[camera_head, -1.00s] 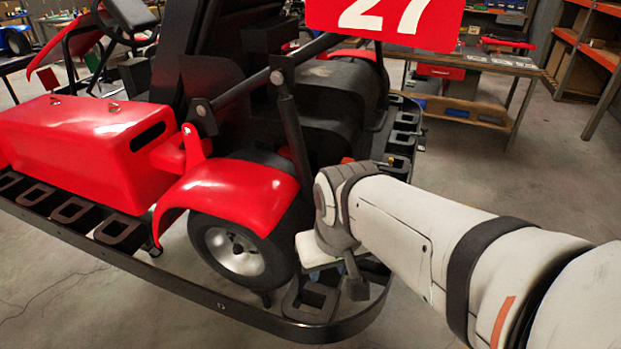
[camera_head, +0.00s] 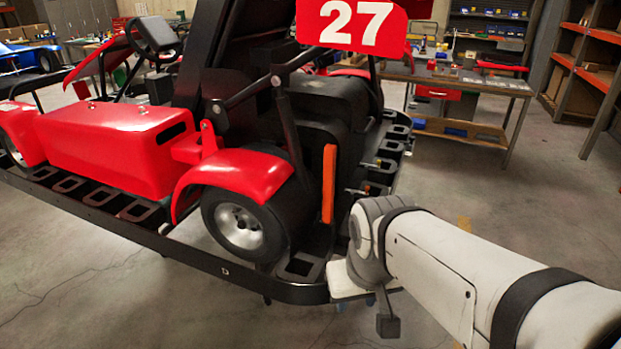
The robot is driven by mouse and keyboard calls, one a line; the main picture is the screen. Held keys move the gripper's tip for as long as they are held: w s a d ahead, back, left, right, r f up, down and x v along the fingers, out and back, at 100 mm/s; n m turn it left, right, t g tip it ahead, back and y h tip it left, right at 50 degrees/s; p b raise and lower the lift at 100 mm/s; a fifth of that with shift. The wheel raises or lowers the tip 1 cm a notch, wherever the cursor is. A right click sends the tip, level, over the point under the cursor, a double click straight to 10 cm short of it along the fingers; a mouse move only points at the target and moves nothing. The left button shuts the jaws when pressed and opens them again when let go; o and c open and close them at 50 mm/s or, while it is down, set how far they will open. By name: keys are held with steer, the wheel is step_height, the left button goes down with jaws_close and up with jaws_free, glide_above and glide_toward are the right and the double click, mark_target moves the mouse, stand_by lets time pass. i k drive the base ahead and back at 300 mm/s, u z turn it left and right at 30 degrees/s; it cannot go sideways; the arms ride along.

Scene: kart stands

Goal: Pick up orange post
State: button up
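The orange post (camera_head: 328,183) stands upright at the rear corner of the red kart, just behind the rear wheel (camera_head: 239,226). Its lower end is near the kart's black bumper frame (camera_head: 300,291). My gripper (camera_head: 366,298) is at the end of my white arm, to the right of the post and lower in the picture, beside the bumper's corner. It is apart from the post. Its fingers are mostly hidden under the wrist, so I cannot see whether they are open or shut.
The red kart (camera_head: 110,148) with its number 27 plate (camera_head: 351,24) fills the left and middle. The black bumper, with several slots, runs around it. A workbench (camera_head: 462,82) and shelves (camera_head: 590,62) stand behind. The grey floor at the right is clear.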

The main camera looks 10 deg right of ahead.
mark_target(330, 150)
steer(key=z, duration=0.1)
steer(key=i, duration=0.5)
steer(key=z, duration=0.65)
steer(key=k, duration=1.05)
steer(key=u, duration=0.7)
steer(key=i, duration=0.95)
steer(key=u, duration=0.05)
